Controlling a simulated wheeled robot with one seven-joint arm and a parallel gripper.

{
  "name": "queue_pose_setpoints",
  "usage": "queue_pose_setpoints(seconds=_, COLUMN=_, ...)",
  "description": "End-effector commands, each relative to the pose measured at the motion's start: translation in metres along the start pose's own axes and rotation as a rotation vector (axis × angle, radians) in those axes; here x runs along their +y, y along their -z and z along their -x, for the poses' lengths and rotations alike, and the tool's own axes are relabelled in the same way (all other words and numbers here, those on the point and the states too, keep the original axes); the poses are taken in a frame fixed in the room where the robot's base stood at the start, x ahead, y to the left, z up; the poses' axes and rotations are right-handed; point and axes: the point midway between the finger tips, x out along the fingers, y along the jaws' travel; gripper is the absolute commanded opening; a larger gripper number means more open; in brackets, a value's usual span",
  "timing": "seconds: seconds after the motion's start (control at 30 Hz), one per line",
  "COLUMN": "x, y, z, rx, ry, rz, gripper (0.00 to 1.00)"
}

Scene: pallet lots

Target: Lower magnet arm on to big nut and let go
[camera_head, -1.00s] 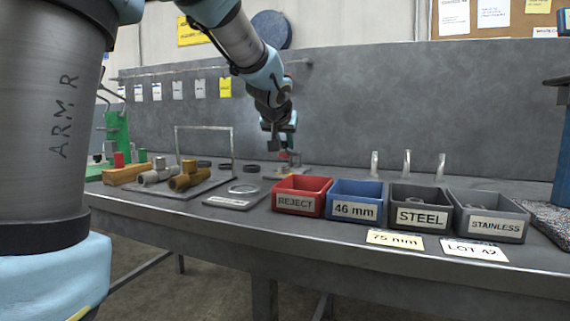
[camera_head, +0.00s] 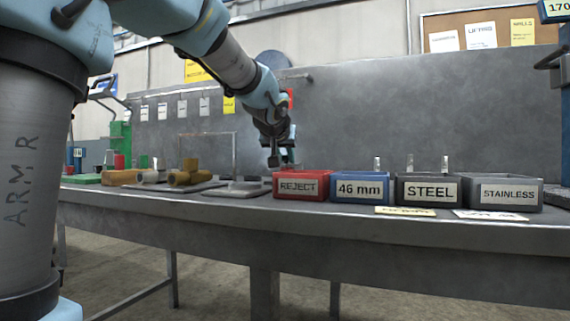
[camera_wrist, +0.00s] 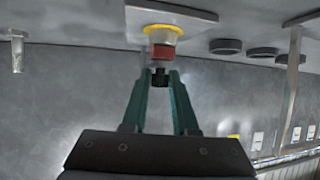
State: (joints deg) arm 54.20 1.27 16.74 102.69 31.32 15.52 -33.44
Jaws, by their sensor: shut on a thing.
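My gripper (camera_wrist: 160,78) has green fingers that close in on a small black knob (camera_wrist: 160,80) in the wrist view. Beyond the knob, in line with it, are a red block (camera_wrist: 162,52) and a pale stem on a yellow disc (camera_wrist: 164,29), against a grey plate (camera_wrist: 172,9). I cannot tell for certain which part is the magnet arm. No big nut is clearly visible, so contact with it cannot be judged. In the head view my gripper (camera_head: 280,156) hangs low over the back of the bench, behind the red bin; its tips are small and partly hidden.
A red REJECT bin (camera_head: 301,186), a blue 46 mm bin (camera_head: 360,188), a STEEL bin (camera_head: 428,189) and a STAINLESS bin (camera_head: 508,193) line the bench front. Brass and grey fittings (camera_head: 186,174) lie left. Dark rings (camera_wrist: 225,46) show in the wrist view, near a thin post (camera_wrist: 290,90).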

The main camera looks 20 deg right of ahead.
Motion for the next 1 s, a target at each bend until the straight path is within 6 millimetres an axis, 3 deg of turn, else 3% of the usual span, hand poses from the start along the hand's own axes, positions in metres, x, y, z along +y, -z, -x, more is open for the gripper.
queue_pose_setpoints(seconds=0.03, x=0.0000, y=-0.0067, z=-0.0026, rx=-0.010, ry=0.003, rz=-0.002, gripper=0.00)
queue_pose_setpoints(seconds=0.53, x=-0.0004, y=-0.0073, z=-0.0026, rx=-0.014, ry=0.004, rz=-0.003, gripper=0.00)
queue_pose_setpoints(seconds=0.57, x=-0.0004, y=-0.0074, z=-0.0026, rx=-0.014, ry=0.004, rz=-0.003, gripper=0.28)
queue_pose_setpoints(seconds=0.6, x=-0.0005, y=-0.0073, z=-0.0026, rx=-0.014, ry=0.004, rz=-0.003, gripper=0.32)
queue_pose_setpoints(seconds=0.83, x=-0.0004, y=-0.0048, z=-0.0017, rx=-0.008, ry=0.003, rz=-0.002, gripper=0.57)
queue_pose_setpoints(seconds=1.0, x=-0.0003, y=-0.0037, z=-0.0014, rx=-0.006, ry=0.002, rz=-0.001, gripper=0.57)
